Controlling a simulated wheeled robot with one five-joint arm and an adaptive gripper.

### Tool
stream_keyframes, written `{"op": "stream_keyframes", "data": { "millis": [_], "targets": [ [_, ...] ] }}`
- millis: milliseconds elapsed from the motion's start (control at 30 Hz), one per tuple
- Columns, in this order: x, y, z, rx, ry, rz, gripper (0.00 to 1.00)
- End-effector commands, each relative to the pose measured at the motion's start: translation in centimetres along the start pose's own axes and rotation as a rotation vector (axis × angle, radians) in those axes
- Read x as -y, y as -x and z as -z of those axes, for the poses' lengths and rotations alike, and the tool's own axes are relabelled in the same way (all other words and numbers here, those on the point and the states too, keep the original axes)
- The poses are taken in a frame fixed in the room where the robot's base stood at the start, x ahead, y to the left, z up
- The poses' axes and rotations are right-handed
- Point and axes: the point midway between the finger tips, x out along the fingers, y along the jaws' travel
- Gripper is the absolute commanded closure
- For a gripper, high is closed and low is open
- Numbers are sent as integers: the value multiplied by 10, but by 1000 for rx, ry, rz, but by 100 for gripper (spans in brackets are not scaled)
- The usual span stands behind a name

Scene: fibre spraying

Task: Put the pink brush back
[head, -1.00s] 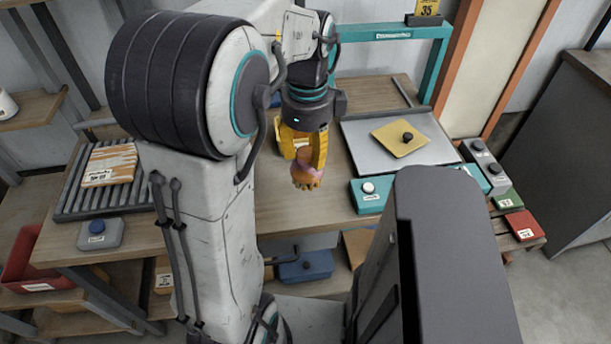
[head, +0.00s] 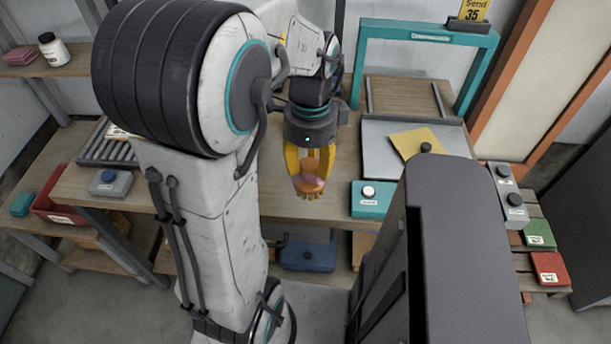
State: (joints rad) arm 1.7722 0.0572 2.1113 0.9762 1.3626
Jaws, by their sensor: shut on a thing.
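My gripper (head: 309,170) has yellow fingers and points down over the front part of the wooden workbench (head: 285,222). It is shut on a small rounded orange-brown thing with a pink patch and short nubs at its lower end, which I take to be the pink brush (head: 309,184). The brush is held between the fingertips, apparently above the bench top. The fingers hide its upper part.
A teal box with a white button (head: 371,197) stands right of my gripper. Behind it are a grey tray (head: 376,150) with a yellow sheet (head: 412,143) and a teal gate (head: 363,35). A roller rack (head: 95,152) and a red bin (head: 62,211) are at left.

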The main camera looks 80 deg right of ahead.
Motion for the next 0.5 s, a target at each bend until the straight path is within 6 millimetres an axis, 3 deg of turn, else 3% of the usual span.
{"op": "stream_keyframes", "data": {
  "millis": [233, 500],
  "targets": [
    [13, -8, -3, 1, 50, -5, 89],
    [61, -36, -14, 0, 53, -4, 89]
  ]
}}
